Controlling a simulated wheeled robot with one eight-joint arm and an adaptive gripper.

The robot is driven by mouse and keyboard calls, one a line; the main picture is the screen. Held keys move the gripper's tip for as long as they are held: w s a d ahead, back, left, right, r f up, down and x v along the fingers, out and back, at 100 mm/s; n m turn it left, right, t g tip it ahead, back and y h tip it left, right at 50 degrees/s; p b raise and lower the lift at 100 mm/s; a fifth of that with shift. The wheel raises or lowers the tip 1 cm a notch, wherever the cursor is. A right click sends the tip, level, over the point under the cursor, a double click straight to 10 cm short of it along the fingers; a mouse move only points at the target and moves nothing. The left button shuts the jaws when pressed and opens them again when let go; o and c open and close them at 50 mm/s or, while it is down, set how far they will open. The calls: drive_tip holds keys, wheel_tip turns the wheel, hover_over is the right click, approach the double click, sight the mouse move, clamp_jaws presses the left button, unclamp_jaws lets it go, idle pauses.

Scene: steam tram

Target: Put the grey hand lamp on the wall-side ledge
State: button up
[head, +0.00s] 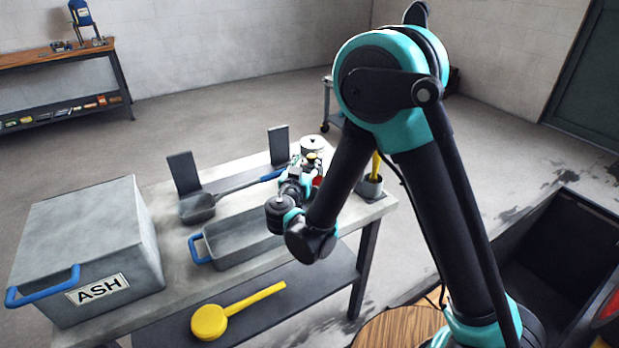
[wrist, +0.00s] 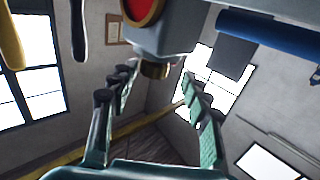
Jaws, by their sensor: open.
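The grey hand lamp (wrist: 150,38) shows in the wrist view, which looks upside down. It has a round red lens (wrist: 141,8) and a brass cap (wrist: 154,70). My gripper (wrist: 156,74) is open, its two fingers on either side of the brass cap, with no clear contact. In the head view, my gripper (head: 304,172) is at the table's far right part. The lamp is mostly hidden behind it there; a brass top (head: 312,158) and a bit of red show. I cannot pick out the wall-side ledge with certainty.
The grey table (head: 168,290) bears an ASH box (head: 95,235), a blue-handled shovel (head: 198,207), an open tray (head: 235,262) and a lidded pot (head: 313,144). A cup (head: 370,187) with a yellow handle stands at right. A yellow ladle (head: 210,322) lies on the lower shelf.

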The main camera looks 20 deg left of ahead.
drive_tip(key=shift+w+d+f, duration=0.1)
drive_tip(key=shift+w+d, duration=0.05)
drive_tip(key=shift+w, duration=3)
clamp_jaws()
